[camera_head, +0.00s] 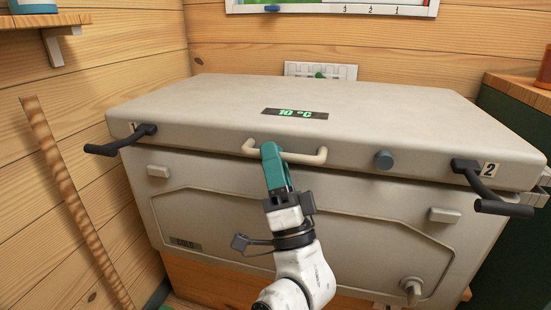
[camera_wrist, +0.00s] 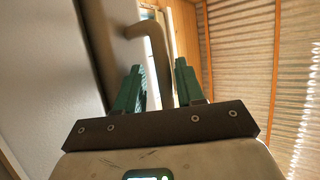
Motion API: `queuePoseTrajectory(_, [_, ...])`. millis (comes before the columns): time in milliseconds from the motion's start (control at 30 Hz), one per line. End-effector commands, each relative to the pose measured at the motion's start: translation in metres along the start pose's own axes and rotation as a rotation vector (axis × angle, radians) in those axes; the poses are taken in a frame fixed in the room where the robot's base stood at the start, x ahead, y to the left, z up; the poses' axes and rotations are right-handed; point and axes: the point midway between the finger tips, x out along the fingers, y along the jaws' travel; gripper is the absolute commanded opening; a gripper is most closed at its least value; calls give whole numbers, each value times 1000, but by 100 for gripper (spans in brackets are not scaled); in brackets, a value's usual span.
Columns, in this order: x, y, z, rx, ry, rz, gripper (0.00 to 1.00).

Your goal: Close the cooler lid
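The cooler (camera_head: 300,200) is a large grey-white chest against the wooden wall. Its lid (camera_head: 390,115) lies down over the body, with only a thin dark seam showing along the front edge. A pale handle (camera_head: 316,157) sticks out from the middle of the lid's front. My gripper (camera_head: 271,150) is at the left part of this handle, its green fingers hiding some of it. In the wrist view, my gripper's fingers (camera_wrist: 159,80) stand apart, with the handle bar (camera_wrist: 157,50) showing between them and gaps beside it. Contact with the handle cannot be told.
Black latch levers marked 1 (camera_head: 128,141) and 2 (camera_head: 480,187) stick out at the lid's front corners. A green display (camera_head: 295,114) on the lid reads 10 °C. A wooden pole (camera_head: 75,205) leans at left; a dark green cabinet (camera_head: 515,120) stands at right.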

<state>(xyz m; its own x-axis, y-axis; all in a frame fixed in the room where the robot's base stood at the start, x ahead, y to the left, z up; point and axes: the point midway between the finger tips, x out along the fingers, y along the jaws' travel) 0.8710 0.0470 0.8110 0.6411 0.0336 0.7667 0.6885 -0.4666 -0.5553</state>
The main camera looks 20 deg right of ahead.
Motion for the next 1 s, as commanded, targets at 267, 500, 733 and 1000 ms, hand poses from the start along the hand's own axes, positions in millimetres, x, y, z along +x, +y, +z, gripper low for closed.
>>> queuePoseTrajectory(267, [0,-1,-2,-1,3,-1,42])
queuePoseTrajectory(500, [-33,0,-1,-2,-1,2,42])
queuePoseTrajectory(733, [-78,0,0,0,-2,2,42])
queuePoseTrajectory(1000, [-106,0,0,1,-2,1,42])
